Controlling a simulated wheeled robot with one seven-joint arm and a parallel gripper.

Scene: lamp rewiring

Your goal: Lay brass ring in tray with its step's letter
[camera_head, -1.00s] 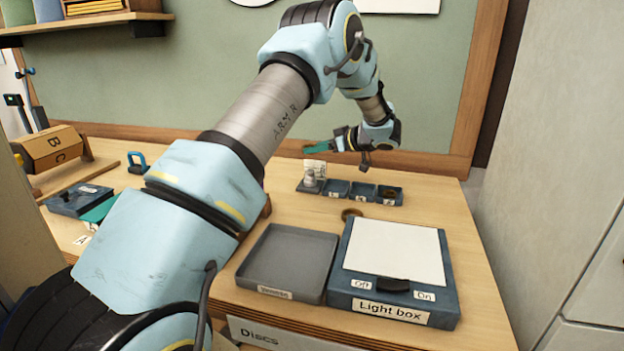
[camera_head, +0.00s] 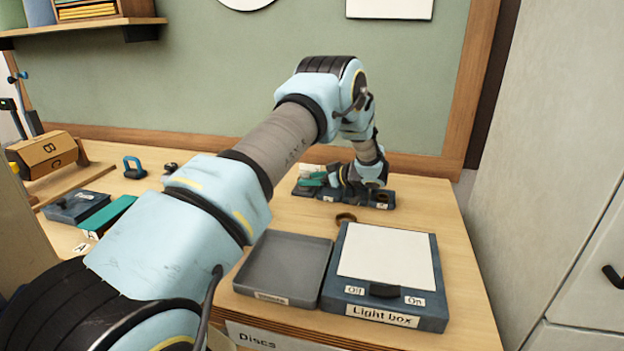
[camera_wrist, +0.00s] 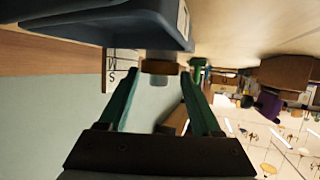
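A brass-coloured ring (camera_head: 346,218) lies flat on the bench between the compartment tray (camera_head: 325,196) and the light box. The tray is dark blue with lettered compartments; my arm hides much of it, and I cannot read the letters. My gripper (camera_head: 314,179) is low at the tray's left end. In the wrist view its teal fingers (camera_wrist: 158,72) are apart, either side of a small grey piece with a brown-gold band (camera_wrist: 159,67). I see small gaps beside that piece. The tray (camera_wrist: 120,20) also shows there, at the top.
A grey shallow tray (camera_head: 285,265) and the light box (camera_head: 385,265) fill the front of the bench. A blue case (camera_head: 75,206) and a teal block (camera_head: 108,214) are at the left. A lettered card (camera_wrist: 120,65) stands behind the banded piece. Bench right of the tray is clear.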

